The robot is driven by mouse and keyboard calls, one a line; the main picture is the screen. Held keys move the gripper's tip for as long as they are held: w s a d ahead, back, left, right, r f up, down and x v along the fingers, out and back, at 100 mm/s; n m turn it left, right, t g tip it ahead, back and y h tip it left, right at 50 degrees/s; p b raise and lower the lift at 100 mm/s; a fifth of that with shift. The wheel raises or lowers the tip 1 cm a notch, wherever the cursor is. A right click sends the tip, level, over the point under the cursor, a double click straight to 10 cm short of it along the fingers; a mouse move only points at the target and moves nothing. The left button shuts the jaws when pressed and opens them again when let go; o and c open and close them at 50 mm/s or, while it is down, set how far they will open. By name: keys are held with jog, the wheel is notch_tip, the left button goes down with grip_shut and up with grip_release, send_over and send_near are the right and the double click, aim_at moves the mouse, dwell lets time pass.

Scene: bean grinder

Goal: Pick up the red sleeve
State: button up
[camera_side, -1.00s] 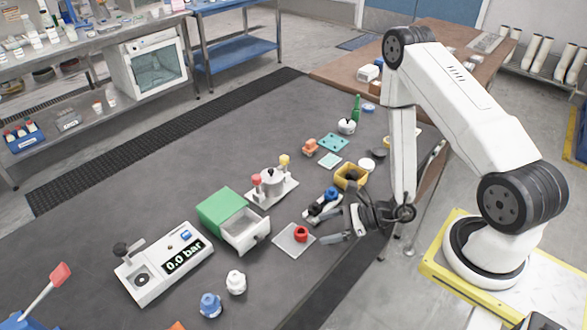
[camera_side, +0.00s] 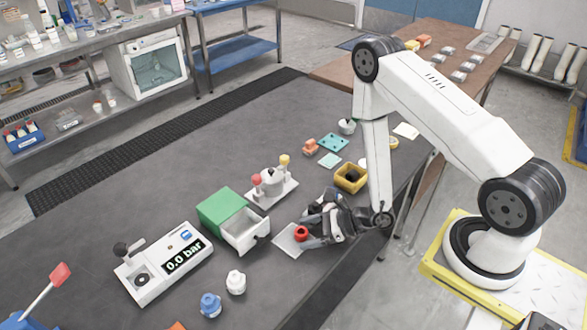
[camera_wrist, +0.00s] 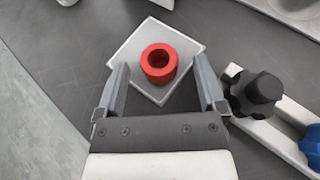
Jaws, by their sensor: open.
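The red sleeve (camera_side: 301,233) is a short ring with a dark hole. It stands on a light grey square plate (camera_side: 285,241) on the dark table. In the wrist view the red sleeve (camera_wrist: 159,63) sits on the plate (camera_wrist: 152,91), ahead of the fingertips and between their lines. My gripper (camera_wrist: 163,88) is open and empty, one finger on each side. In the side view my gripper (camera_side: 303,229) is low over the table at the sleeve, partly hiding the plate's right side. I cannot tell whether a finger touches the plate.
A green-topped box with an open white drawer (camera_side: 245,232) stands left of the plate. A holder with a black knob (camera_wrist: 256,95) and a blue part (camera_wrist: 312,147) lies close to my right finger. A yellow bin (camera_side: 350,179) stands behind my gripper.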

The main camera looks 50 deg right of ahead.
grip_shut()
dwell(0.3)
jog(key=shift+r, duration=0.15)
notch_tip(320, 180, up, 10)
dwell(1.0)
dwell(0.6)
